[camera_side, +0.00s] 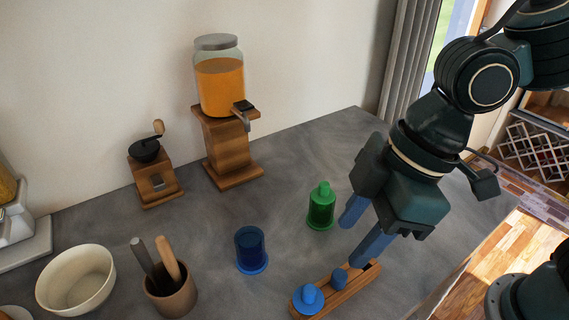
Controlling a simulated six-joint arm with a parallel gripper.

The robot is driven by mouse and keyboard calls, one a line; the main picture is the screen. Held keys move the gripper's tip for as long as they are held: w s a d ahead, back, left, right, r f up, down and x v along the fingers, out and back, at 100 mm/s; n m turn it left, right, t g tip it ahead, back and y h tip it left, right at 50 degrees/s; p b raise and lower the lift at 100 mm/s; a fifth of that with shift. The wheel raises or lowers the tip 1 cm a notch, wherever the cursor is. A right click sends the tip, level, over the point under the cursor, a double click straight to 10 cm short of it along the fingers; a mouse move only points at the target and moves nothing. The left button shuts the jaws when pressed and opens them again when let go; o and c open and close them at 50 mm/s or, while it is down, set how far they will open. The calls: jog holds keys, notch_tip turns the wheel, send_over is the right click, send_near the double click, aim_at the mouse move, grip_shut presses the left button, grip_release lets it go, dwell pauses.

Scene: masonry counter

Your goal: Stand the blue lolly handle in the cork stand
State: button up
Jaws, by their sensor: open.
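A long, narrow brown stand (329,290) lies at the bottom centre of the counter. A bright blue piece with a round flange and knob (308,297), which looks like a lolly handle, is at its near left end. A smaller, darker blue knob (340,278) sits farther along it. A dark slot shows at the far right end. My gripper (363,232) is open, its two blue fingers pointing down and left. One finger is just above the stand's far end in the picture, the other is nearer the green piece. Nothing shows between the fingers; contact cannot be told.
A clear blue cup (251,250) and a green knobbed mould (321,207) stand behind the brown stand. A juice dispenser (220,85), grinder (154,175), utensil pot (170,294) and cream bowl (77,279) are left. The counter's right edge is near my gripper.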

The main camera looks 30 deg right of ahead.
jog(key=shift+d+r, duration=0.1)
jog(key=shift+r, duration=0.1)
dwell(0.5)
jog(key=s+d+r+m+t+h, duration=0.1)
jog(key=d+m, duration=0.5)
jog(key=d, duration=0.6)
jog(key=s+d+r+m+t+h, duration=0.2)
jog(key=d+m, duration=0.4)
jog(key=d, duration=0.7)
jog(key=shift+s+d+t, duration=0.25)
jog(key=shift+s+t, duration=0.05)
jog(key=shift+s, duration=0.5)
